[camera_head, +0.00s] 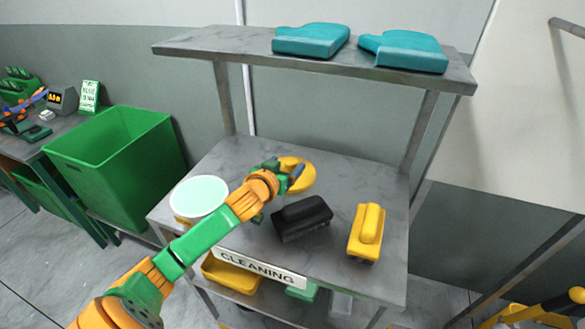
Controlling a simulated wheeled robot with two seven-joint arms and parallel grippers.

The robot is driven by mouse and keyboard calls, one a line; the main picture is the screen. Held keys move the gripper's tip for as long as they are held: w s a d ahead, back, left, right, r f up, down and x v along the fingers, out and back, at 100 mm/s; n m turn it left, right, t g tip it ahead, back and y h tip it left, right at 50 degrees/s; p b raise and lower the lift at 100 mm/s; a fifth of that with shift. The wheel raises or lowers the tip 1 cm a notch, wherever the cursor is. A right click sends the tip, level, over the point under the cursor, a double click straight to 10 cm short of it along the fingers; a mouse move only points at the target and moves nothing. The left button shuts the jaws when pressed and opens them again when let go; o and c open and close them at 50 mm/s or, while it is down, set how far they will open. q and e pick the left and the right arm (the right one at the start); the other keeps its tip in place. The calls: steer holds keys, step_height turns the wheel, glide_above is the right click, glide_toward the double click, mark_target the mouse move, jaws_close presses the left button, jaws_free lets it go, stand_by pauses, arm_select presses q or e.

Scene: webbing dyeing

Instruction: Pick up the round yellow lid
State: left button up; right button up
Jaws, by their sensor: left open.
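The round yellow lid (302,182) lies on the grey metal table top, towards the back middle. My left gripper (292,175) is over the lid's left part and hides some of it. This gripper is open; whether its fingers touch the lid I cannot tell.
On the same table top (330,164) are a white round container (198,196) with a pale lid at left, a black brush (302,217) and a yellow brush (367,230) at right. Teal mitts (310,40) lie on the upper shelf (215,41). A green bin (115,165) stands left.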

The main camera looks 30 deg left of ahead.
mark_target(290, 162)
arm_select(q)
steer(key=x, duration=0.4)
steer(key=shift+w+f, duration=0.15)
steer(key=shift+f, duration=0.05)
steer(key=shift+s+r, duration=0.15)
steer(key=shift+s, duration=0.1)
steer(key=c, duration=0.8)
jaws_close()
